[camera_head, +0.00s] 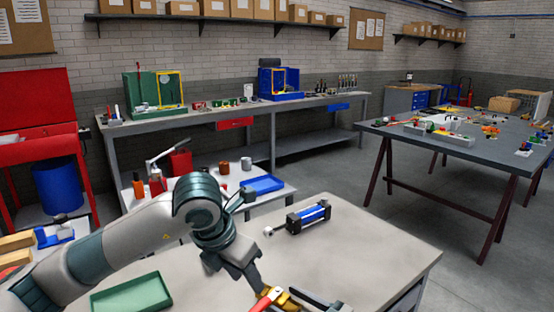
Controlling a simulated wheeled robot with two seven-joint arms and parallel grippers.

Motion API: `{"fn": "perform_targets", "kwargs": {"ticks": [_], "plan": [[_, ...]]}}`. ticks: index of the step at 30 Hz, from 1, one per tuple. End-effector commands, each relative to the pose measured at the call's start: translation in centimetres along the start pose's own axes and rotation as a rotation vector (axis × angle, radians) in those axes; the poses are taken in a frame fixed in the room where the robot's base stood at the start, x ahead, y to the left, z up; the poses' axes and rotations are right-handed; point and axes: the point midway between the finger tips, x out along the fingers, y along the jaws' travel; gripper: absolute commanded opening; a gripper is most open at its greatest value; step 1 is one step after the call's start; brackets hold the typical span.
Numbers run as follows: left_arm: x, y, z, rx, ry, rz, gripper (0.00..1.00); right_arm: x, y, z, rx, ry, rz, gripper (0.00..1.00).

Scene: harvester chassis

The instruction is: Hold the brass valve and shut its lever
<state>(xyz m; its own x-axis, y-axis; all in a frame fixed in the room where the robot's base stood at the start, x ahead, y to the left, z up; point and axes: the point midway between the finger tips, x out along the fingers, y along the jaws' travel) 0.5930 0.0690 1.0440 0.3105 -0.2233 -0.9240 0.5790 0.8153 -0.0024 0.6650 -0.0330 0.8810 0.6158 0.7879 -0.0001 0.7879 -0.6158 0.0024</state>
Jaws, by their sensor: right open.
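The brass valve (273,293) is at the bottom edge of the head view, partly cut off by the frame. Its red lever (260,304) points down and left from the brass body. My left gripper (256,284) reaches down over the workbench from the left and is shut on the valve, with its fingertips partly hidden. My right gripper (322,302) shows only as dark fingertips at the bottom edge, just right of the valve. It is open, and most of it is out of frame.
The pale workbench (375,248) holds a blue-and-black cylinder (308,217) behind the grippers and a green tray (132,295) at the left. The bench top right of the cylinder is clear. A grey table (400,132) with small parts stands farther right.

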Motion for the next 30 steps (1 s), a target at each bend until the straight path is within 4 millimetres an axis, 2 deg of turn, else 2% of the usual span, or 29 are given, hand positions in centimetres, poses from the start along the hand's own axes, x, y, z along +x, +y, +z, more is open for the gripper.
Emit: {"fn": "perform_targets", "kwargs": {"ticks": [12,18,23,30], "plan": [[0.0,0.0,0.0,0.000,0.000,0.000,0.39,-7.0,0.0,0.1,-0.001,-0.004,0.000,0.58],[0.0,0.0,0.0,0.000,0.000,0.000,0.39,-9.6,0.0,0.1,-0.001,-0.003,0.000,0.58],[0.0,0.0,0.0,0.000,0.000,0.000,0.39,-10.5,-0.1,0.0,-0.001,-0.001,-0.001,0.58],[0.0,0.0,0.0,0.000,0.000,0.000,0.39,-10.6,-0.1,0.0,-0.001,-0.001,-0.001,0.58]]}}
